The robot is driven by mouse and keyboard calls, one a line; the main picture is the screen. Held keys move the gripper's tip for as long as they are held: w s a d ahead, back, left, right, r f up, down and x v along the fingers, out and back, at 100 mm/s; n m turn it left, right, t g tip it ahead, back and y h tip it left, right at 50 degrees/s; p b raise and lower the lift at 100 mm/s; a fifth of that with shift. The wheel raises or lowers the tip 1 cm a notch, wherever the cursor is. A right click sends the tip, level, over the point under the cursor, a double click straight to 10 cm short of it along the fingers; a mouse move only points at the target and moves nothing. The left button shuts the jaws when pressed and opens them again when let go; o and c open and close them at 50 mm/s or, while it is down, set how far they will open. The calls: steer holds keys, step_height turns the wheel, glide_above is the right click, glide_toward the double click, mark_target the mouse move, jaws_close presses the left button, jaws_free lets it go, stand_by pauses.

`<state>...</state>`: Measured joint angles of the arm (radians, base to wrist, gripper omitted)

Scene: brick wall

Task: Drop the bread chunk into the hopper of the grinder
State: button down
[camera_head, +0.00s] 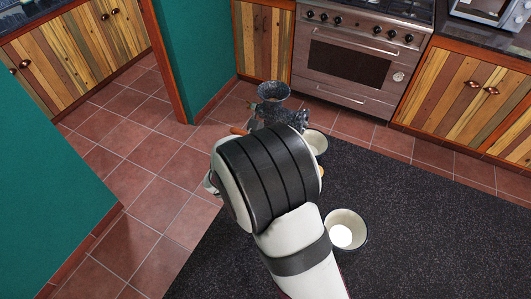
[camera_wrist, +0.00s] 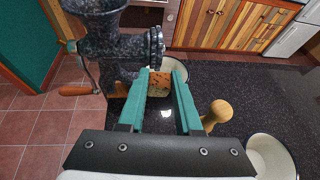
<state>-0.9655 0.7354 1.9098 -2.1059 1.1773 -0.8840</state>
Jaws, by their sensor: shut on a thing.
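The grinder is dark grey and speckled and stands on the counter; it shows in the wrist view (camera_wrist: 120,45) at the upper left. Its round hopper (camera_head: 273,90) flares open at the top in the head view, and the wrist view cuts off its upper part. My gripper (camera_wrist: 160,86) has its green fingers shut on the bread chunk (camera_wrist: 159,79), a brown piece with dark specks. The chunk is lower than the hopper in the wrist view, to the right of the grinder body. In the head view my arm hides the fingers and the chunk.
A crank with a wooden handle (camera_wrist: 75,91) sticks out left of the grinder. A wooden knobbed tool (camera_wrist: 218,112) stands right of my fingers. A pale bowl (camera_head: 347,229) is at the right, and another bowl (camera_head: 317,142) is beside the grinder. The dark counter (camera_head: 430,220) is clear further right.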

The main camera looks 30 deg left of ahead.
steer(key=w+d+r+m+h, duration=0.2)
steer(key=d+r, duration=2.2)
steer(key=w+a+f+n+y, duration=0.1)
steer(key=w+a+f, duration=0.1)
steer(key=w+a, duration=0.5)
steer(key=w+a+f+n+y, duration=0.1)
steer(key=w+a+f, duration=0.1)
steer(key=a, duration=0.9)
steer(key=shift+n+y, duration=0.3)
steer(key=a+f, duration=1.2)
steer(key=f, duration=0.1)
steer(key=shift+w+a+f, duration=0.1)
steer(key=shift+w+a, duration=0.25)
steer(key=shift+w, duration=0.05)
steer(key=shift+f, duration=0.55)
steer(key=c, duration=0.5)
jaws_free()
